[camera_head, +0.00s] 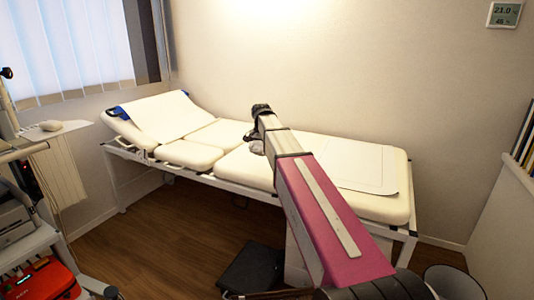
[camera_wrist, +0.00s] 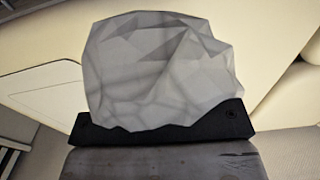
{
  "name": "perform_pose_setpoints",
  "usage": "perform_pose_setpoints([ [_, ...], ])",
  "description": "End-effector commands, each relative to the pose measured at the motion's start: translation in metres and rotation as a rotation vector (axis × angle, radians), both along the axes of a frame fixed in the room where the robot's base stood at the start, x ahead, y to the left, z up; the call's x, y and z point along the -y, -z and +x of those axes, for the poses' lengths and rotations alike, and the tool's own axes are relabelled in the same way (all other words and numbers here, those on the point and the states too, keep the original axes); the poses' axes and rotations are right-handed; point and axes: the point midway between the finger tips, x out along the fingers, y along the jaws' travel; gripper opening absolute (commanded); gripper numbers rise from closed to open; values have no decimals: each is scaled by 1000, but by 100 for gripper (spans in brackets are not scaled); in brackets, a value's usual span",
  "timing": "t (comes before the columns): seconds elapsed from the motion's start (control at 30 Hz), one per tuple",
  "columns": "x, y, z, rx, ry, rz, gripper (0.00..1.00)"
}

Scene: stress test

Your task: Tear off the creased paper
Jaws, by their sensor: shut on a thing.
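A crumpled, faceted grey-white wad of paper (camera_wrist: 165,70) fills the middle of the wrist view. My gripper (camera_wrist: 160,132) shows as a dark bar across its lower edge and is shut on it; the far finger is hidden. In the head view the wad (camera_head: 257,147) shows small and pale beside my arm, over the middle of the cream examination couch (camera_head: 230,165). My gripper (camera_head: 253,136) is there, mostly hidden by my arm. A flat white sheet (camera_head: 375,180) lies on the couch's right part, and another (camera_head: 165,116) lies on the raised backrest.
A trolley with a red case (camera_head: 45,280) stands at the lower left. A dark step (camera_head: 252,268) and a round bin (camera_head: 452,281) are on the floor near the couch. A wall (camera_head: 390,75) runs close behind the couch. Some wooden floor at the front left is clear.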

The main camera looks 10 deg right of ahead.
Motion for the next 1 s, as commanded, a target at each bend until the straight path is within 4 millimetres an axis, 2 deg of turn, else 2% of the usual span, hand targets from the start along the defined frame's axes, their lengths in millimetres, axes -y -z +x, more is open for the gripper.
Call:
perform_pose_setpoints([
  [0.2, -6, -11, -5, 1, 0, 0, 0],
  [1.0, -6, -64, -5, 1, 0, 0, 0],
])
